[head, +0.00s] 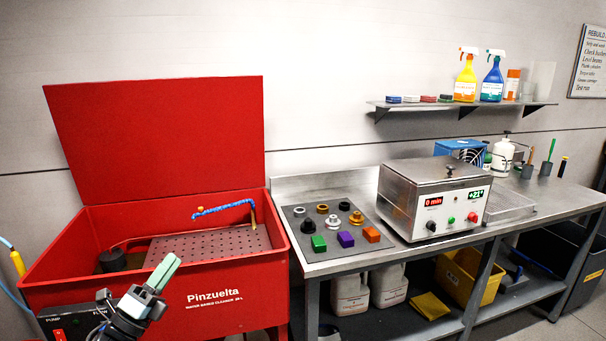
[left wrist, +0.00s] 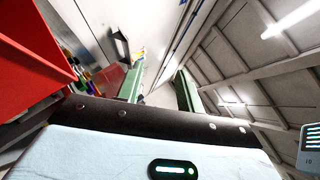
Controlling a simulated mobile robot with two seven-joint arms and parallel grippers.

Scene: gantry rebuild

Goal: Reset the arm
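My left gripper (head: 163,273) is raised in front of the red parts washer (head: 150,294), with its green fingers pointing up. In the left wrist view the two green fingers of the left gripper (left wrist: 157,82) stand apart with nothing between them, so it is open and empty. My right gripper is in neither view.
The washer's lid (head: 155,135) stands open behind its basin. To the right is a steel bench (head: 335,262) with a dark mat (head: 326,202) of small parts and a steel heated cleaner (head: 432,202). A wall shelf (head: 440,104) holds spray bottles. Jugs (head: 350,291) and a yellow crate (head: 467,276) sit below.

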